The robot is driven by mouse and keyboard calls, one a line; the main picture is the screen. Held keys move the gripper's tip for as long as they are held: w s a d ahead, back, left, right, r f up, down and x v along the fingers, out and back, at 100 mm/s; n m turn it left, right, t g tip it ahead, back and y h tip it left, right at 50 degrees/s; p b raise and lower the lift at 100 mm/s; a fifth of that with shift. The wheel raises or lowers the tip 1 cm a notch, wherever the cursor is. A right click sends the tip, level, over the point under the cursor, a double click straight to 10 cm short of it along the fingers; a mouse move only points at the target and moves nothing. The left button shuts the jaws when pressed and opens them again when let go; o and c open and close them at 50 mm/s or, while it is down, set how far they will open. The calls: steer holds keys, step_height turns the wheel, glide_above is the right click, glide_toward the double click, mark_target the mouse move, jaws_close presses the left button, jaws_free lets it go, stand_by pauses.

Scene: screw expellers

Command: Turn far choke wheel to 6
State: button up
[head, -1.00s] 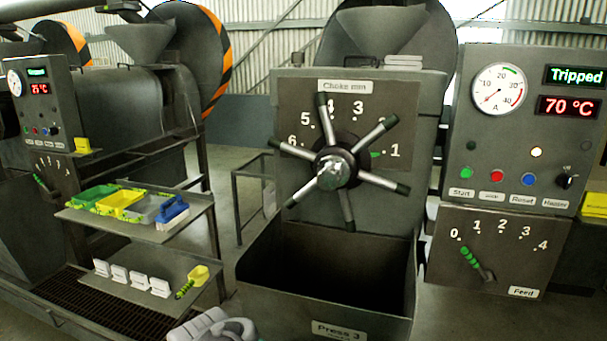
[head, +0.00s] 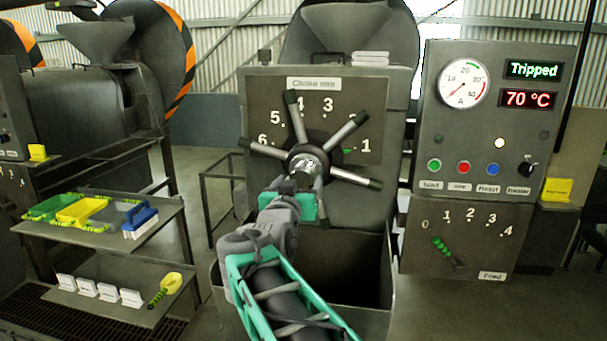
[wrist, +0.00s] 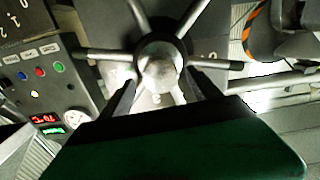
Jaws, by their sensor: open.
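The choke wheel (head: 307,160) is a spoked handwheel with black-tipped grey arms and a round metal hub, on the press front below a "Choke mm" label. Its dial shows 1, 3, 4, 5 and 6; a spoke seems to cover the 2. A green pointer (head: 348,150) sits beside the 1. My gripper (head: 303,184) is just in front of the lower hub, and my forearm hides the lower spokes. In the wrist view, the hub (wrist: 160,68) shows between and beyond the open dark fingers of my gripper (wrist: 163,88). Contact cannot be told.
A control panel (head: 480,125) at right reads "Tripped" and 70 °C. Below it is a feed lever (head: 447,252) near 0. A shelf (head: 165,215) with trays and a brush stands at left. An open bin (head: 345,290) lies under the wheel, behind my arm.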

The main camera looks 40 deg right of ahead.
mark_target(307, 168)
steer(key=p+x, duration=0.1)
steer(key=x, duration=0.4)
steer(key=shift+w+d, duration=0.2)
steer(key=shift+d, duration=0.05)
steer(key=shift+a, duration=0.1)
jaws_close()
stand_by(0.3)
